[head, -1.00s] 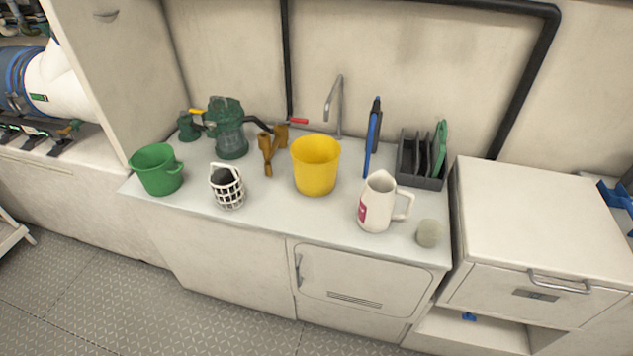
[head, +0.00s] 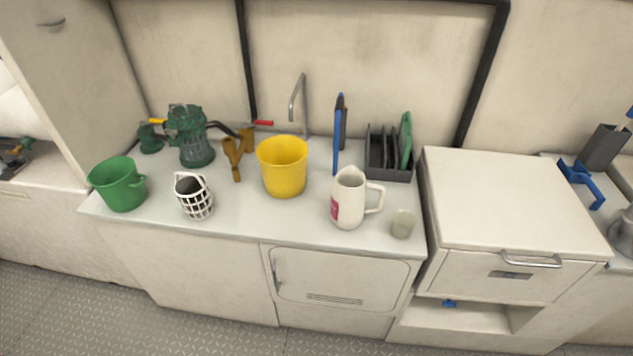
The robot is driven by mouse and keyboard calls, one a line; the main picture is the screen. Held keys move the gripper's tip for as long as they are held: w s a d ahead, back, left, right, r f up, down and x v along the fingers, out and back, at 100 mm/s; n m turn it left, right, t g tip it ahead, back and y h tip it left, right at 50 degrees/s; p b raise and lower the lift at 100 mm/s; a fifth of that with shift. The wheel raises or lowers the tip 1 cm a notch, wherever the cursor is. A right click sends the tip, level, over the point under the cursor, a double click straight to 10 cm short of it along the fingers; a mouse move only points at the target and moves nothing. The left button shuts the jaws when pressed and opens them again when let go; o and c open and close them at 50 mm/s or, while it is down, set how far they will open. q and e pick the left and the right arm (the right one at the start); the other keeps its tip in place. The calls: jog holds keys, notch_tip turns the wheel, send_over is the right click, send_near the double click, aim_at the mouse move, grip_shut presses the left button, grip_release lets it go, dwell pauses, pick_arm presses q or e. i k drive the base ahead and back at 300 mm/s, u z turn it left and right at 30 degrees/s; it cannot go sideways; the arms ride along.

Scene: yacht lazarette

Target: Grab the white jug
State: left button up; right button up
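The white jug (head: 348,199) stands upright on the pale countertop (head: 236,224), right of centre near the front edge. It has a red-pink label low on its left side, and its handle points right. A small greyish cup (head: 403,224) stands just right of it. The yellow bucket (head: 283,167) stands to its left and a little behind. Neither of my grippers shows in the head view.
A green bucket (head: 118,184), a white basket (head: 194,196), a green strainer (head: 191,136) and brown fittings (head: 234,157) stand to the left. A tap (head: 299,104), a blue-black tool (head: 339,135) and a dark rack (head: 389,155) are behind. The front edge before the jug is clear.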

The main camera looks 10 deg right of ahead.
aim_at(349, 189)
jog(key=z, duration=0.5)
jog(key=k, duration=1.25)
jog(key=u, duration=0.05)
jog(key=i, duration=0.5)
jog(key=u, duration=0.45)
jog(key=i, duration=1.2)
jog(key=z, duration=0.55)
